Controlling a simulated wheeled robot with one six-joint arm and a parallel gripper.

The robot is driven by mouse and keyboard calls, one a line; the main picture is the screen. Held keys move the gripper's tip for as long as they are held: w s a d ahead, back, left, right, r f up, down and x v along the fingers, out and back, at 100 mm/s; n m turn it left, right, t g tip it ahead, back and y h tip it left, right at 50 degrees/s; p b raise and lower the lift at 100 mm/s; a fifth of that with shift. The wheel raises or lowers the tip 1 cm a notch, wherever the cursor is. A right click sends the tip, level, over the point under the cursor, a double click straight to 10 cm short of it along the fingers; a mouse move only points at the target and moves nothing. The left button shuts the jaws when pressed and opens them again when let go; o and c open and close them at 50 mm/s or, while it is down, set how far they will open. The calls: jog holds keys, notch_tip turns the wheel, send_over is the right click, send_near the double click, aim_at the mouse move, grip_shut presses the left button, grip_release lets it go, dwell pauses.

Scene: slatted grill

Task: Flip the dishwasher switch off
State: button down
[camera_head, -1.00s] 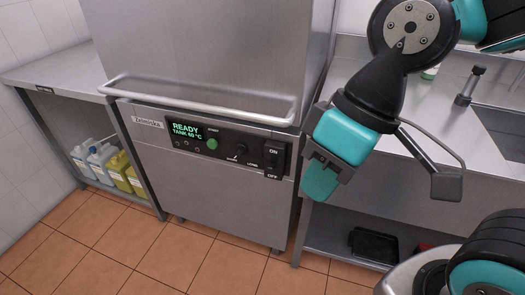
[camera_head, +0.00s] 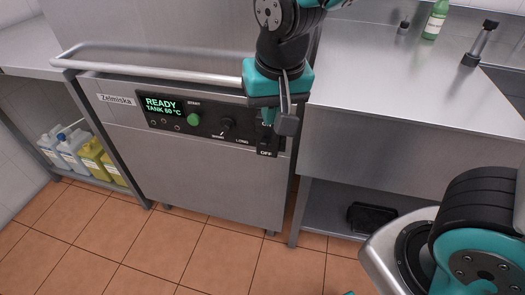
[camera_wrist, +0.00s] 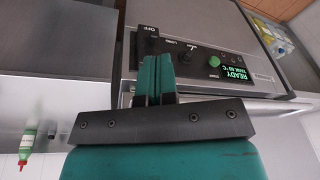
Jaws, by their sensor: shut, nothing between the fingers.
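The dishwasher (camera_head: 205,180) has a black control panel with a lit green display (camera_head: 172,105) reading READY. The ON/OFF switch (camera_head: 266,143) is at the panel's right end, with OFF below it and the ON label mostly covered. My gripper (camera_head: 268,116) is shut and empty, its fingertips pointing down over the upper part of the switch. In the wrist view, my shut fingers (camera_wrist: 159,72) reach to the panel beside the switch (camera_wrist: 152,45). I cannot tell whether they touch it, and the switch's tilt is partly hidden.
A round green start button (camera_head: 193,120) and a knob (camera_head: 227,124) are left of the switch. The dishwasher's handle bar (camera_head: 150,66) runs above the panel. A steel counter (camera_head: 390,85) with a green bottle (camera_head: 435,20) is at the right. Canisters (camera_head: 75,150) stand at the lower left.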

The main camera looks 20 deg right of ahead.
aim_at(263, 143)
jog(key=w+f+m+t+h+b, duration=0.2)
jog(key=w+f+m+h+b, duration=0.1)
jog(key=w+f+m, duration=0.2)
notch_tip(263, 143, down, 2)
jog(key=w, duration=0.3)
jog(key=shift+d+f+m+h, duration=0.15)
jog(key=shift+f+m+h, duration=0.15)
jog(key=shift+m, duration=0.1)
jog(key=b+x, duration=0.1)
jog(key=x, duration=0.9)
jog(key=shift+s, duration=0.1)
jog(key=shift+b, duration=0.35)
jog(key=shift+s+f+b, duration=0.1)
jog(key=shift+f+b, duration=0.05)
jog(key=shift+b, duration=0.2)
jog(key=shift+s+a+f+t+h+b, duration=0.15)
jog(key=shift+a+f+t+h+b, duration=0.1)
jog(key=shift+t+h+b, duration=0.35)
